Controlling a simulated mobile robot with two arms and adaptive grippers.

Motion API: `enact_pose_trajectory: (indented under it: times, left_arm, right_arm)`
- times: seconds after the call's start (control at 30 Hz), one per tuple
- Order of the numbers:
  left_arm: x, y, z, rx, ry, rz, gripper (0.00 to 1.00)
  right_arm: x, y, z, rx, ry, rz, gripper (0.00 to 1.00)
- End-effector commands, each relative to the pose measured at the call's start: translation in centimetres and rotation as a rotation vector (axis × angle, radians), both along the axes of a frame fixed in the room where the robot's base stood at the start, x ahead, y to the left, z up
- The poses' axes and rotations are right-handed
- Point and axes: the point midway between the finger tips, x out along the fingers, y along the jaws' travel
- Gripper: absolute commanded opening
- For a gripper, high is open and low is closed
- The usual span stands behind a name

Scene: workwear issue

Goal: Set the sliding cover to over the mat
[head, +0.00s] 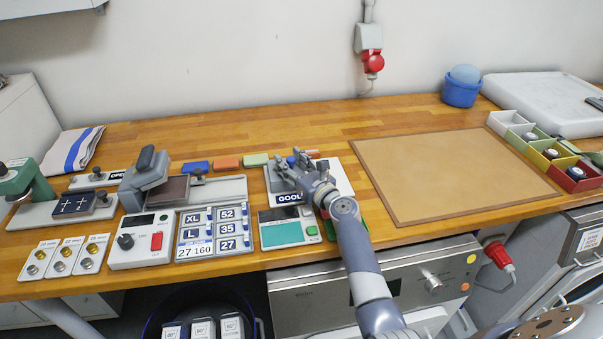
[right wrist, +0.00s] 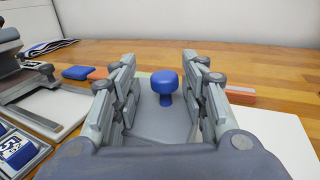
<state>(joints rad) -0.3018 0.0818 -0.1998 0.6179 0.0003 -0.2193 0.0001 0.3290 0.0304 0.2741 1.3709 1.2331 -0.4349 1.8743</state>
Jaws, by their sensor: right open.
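A blue mushroom-shaped knob (right wrist: 165,85) stands on a grey flat plate (right wrist: 172,130), which looks like the sliding cover. In the head view the knob (head: 291,161) is partly hidden by my right gripper (head: 292,168). The plate lies on the left part of a white base (head: 343,180) with a dark lettered label (head: 289,198) at its front. The right gripper is open, its fingers on either side of the knob with a gap to each. Which surface is the mat under the cover I cannot tell. My left gripper is not in view.
A control box with a teal screen (head: 283,233) stands in front of the base. Left of it are a size-label board (head: 212,235) and a press (head: 147,182). Coloured blocks (head: 227,163) lie behind. A large tan board (head: 450,170) lies clear to the right.

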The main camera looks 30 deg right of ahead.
Motion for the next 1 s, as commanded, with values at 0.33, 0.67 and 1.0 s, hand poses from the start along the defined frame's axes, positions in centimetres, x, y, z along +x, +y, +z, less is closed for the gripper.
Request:
enact_pose_trajectory:
  times: [0.33,0.67,1.0]
  left_arm:
    - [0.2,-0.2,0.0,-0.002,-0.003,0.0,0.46]
    - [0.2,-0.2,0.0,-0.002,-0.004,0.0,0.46]
    - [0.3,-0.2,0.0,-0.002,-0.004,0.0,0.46]
  right_arm:
    - [-6.5,-0.8,-0.1,0.0,0.002,0.001,0.41]
    - [-10.8,-1.3,-0.1,0.001,0.003,0.003,0.41]
    - [-11.1,-1.3,-0.1,0.001,0.002,0.003,0.41]
